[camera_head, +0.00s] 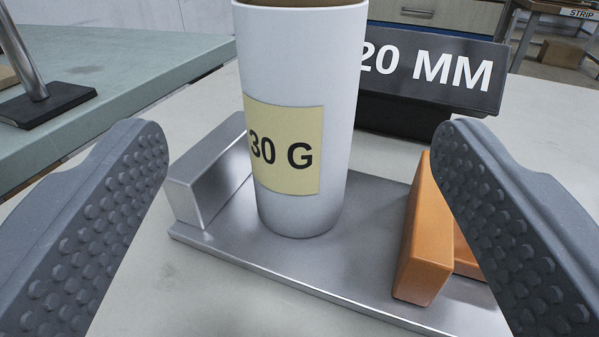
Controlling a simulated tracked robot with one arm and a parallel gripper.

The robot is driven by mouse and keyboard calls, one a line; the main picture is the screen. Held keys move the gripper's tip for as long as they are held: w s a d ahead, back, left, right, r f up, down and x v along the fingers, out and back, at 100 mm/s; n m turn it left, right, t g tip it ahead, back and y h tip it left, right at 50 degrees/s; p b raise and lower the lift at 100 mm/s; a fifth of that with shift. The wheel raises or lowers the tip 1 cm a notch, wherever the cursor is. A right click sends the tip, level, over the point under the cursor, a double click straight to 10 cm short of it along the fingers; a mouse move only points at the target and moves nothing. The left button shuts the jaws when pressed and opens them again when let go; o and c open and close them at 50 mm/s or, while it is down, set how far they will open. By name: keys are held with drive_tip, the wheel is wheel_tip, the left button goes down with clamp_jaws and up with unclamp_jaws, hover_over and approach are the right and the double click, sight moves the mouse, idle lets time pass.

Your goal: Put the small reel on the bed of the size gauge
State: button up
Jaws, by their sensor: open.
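A white reel (300,95) with a yellow label reading "30 G" stands upright on the grey metal bed (350,245) of the size gauge. It stands between a silver block (212,175) on the left and an orange jaw (425,245) on the right. It looks close to the silver block; a gap separates it from the orange jaw.
A black sign reading "20 MM" (430,70) stands behind the gauge on the pale table (190,285). At the left is a greenish table (110,60) with a metal post on a dark base (40,100). A cabinet and a "STRIP" label are in the background.

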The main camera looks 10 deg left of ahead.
drive_tip(key=shift+s+d, duration=0.2)
drive_tip(key=shift+s, duration=1)
drive_tip(key=w+r+n+h, duration=0.1)
drive_tip(key=w+r+h, duration=0.3)
drive_tip(key=w+r, duration=0.8)
drive_tip(key=a+r+m+h, duration=0.1)
drive_tip(key=a+r, duration=0.2)
drive_tip(key=r, duration=0.4)
drive_tip(key=w+a+r+h, duration=0.1)
drive_tip(key=a+r+h, duration=0.1)
drive_tip(key=a+r, duration=0.3)
drive_tip(key=a+r+m+h, duration=0.1)
drive_tip(key=a+r, duration=0.1)
drive_tip(key=r, duration=0.6)
drive_tip(key=s+a+r+y, duration=0.1)
drive_tip(key=s+a+r, duration=0.3)
drive_tip(key=a, duration=0.6)
drive_tip(key=s+a+r+g+y, duration=0.1)
drive_tip(key=s+a+r+y, duration=0.1)
drive_tip(key=s+a+r, duration=0.3)
drive_tip(key=s+a+r+g+y, duration=0.1)
drive_tip(key=s+a+r, duration=0.4)
drive_tip(key=a, duration=0.9)
drive_tip(key=shift+s+a+m+y, duration=0.4)
drive_tip(key=shift+s+y, duration=0.2)
drive_tip(key=shift+s, duration=0.1)
